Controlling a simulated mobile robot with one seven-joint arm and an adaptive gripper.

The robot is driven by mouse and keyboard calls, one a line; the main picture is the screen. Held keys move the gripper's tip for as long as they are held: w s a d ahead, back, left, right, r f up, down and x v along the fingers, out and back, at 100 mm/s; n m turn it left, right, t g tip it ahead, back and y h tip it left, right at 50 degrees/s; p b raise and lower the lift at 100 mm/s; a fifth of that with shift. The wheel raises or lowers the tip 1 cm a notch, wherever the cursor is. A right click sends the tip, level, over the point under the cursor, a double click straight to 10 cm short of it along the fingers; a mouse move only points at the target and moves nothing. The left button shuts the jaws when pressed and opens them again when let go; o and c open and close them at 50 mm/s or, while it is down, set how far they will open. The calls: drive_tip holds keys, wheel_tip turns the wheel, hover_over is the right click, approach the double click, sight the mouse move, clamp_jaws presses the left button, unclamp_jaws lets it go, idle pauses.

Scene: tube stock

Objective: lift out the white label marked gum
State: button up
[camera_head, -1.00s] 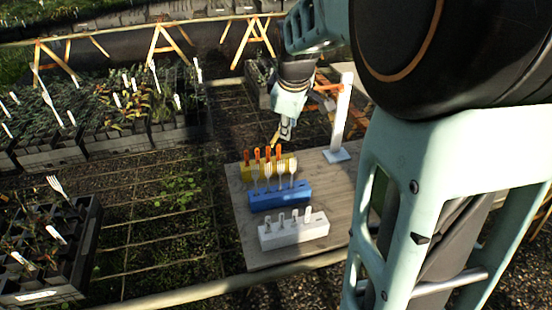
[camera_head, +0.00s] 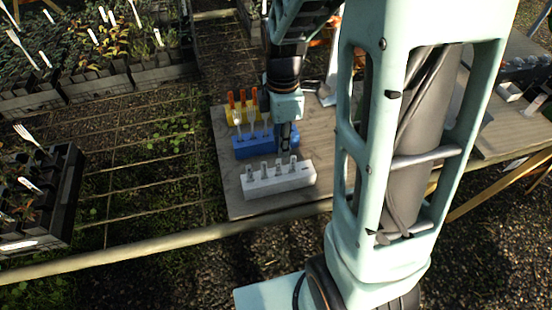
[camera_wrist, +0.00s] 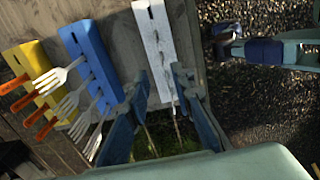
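In the wrist view, the white block (camera_wrist: 152,20) points down between my fingers, with the labels seen nearly end-on. My gripper (camera_head: 286,145) points down near the right end of the blue block, behind the white one. In the wrist view, my gripper (camera_wrist: 160,112) has its fingers wide apart with nothing clasped.
The blue block (camera_head: 243,148) holds white forks. The yellow block (camera_head: 222,116) behind it holds orange-handled tools. A white post (camera_head: 328,92) stands at the table's back right. The wooden table (camera_head: 240,207) is bare in front of the white block. Plant trays (camera_head: 35,98) lie left.

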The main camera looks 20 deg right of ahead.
hover_over(278, 172)
drive_tip(key=f, duration=0.6)
drive_tip(key=shift+d+f, duration=0.2)
drive_tip(key=shift+f, duration=0.15)
clamp_jaws()
